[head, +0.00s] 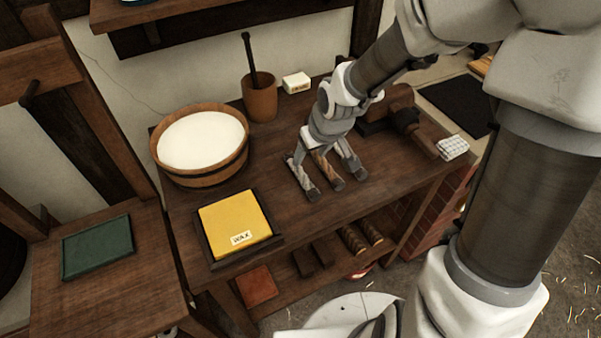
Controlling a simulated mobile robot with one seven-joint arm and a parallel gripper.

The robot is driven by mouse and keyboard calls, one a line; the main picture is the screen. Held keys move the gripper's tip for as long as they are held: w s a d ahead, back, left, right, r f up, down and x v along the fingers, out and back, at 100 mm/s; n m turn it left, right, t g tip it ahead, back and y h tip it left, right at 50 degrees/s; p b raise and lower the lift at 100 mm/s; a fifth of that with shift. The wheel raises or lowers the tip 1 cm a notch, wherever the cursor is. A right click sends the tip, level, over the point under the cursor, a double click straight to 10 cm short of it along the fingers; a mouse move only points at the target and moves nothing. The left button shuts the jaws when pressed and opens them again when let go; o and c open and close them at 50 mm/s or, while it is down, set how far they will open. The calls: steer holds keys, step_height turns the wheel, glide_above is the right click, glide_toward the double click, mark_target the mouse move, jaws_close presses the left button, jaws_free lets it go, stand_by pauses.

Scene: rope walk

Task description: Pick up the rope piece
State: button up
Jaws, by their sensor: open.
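Nothing is visibly held. I cannot tell whether the fingertips touch the ropes or the bench.
A wooden tub (201,177) of white material and a brown pot (260,97) with a stick stand left of my gripper. A yellow wax block (234,222) lies in a dark tray at front left. A wooden tool (415,134) and checked cloth (453,148) lie right.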

steer(key=b, duration=0.1)
glide_above(301, 172)
steer(key=s+d, duration=0.1)
steer(key=s, duration=0.1)
step_height(301, 172, down, 4)
steer(key=shift+d+f, duration=0.1)
steer(key=shift+f, duration=0.15)
steer(key=shift+b+x, duration=1.2)
steer(key=shift+x, duration=1.45)
steer(key=shift+s, duration=0.2)
jaws_close()
